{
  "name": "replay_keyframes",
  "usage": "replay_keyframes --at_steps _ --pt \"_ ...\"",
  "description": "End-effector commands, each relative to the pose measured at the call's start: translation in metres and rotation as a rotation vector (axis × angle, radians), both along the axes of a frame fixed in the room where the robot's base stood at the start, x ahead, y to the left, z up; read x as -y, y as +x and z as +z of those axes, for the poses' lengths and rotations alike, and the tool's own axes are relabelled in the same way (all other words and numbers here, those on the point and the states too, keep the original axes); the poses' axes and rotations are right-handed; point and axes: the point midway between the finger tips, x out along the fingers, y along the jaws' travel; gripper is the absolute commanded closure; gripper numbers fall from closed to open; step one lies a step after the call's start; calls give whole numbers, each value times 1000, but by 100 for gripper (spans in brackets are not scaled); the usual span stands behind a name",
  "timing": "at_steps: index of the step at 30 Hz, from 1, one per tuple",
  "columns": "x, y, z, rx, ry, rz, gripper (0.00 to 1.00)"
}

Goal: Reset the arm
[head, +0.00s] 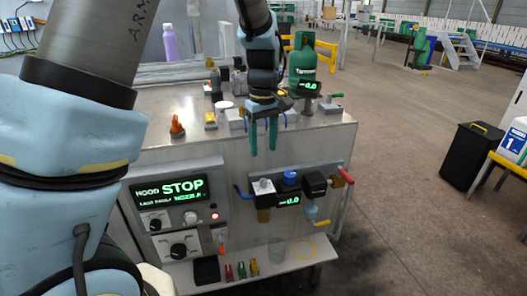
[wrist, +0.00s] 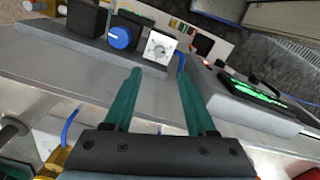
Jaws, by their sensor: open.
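My gripper (head: 263,136) hangs at the front edge of the metal bench, pointing down, with its two green fingers apart and nothing between them. In the wrist view the open fingers (wrist: 160,92) reach toward the bench's front face, apart from the blue knob (wrist: 120,37) and the white dial (wrist: 159,46). My pale blue arm fills the left of the head view and hides part of the bench.
The metal bench (head: 330,135) carries a green gas cylinder (head: 303,58) at the back. Its front holds a control panel with a STOP display (head: 183,187) and a valve block (head: 290,186). A small shelf (head: 295,256) juts out below. A black bin (head: 469,155) stands right; floor between is clear.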

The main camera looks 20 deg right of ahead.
Motion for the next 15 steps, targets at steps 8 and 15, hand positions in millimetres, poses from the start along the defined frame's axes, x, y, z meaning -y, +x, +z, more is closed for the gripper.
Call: replay_keyframes --at_steps 8,15 --pt "0 0 0 0 0 0 44" --pt "-19 6 2 2 -7 -1 44"
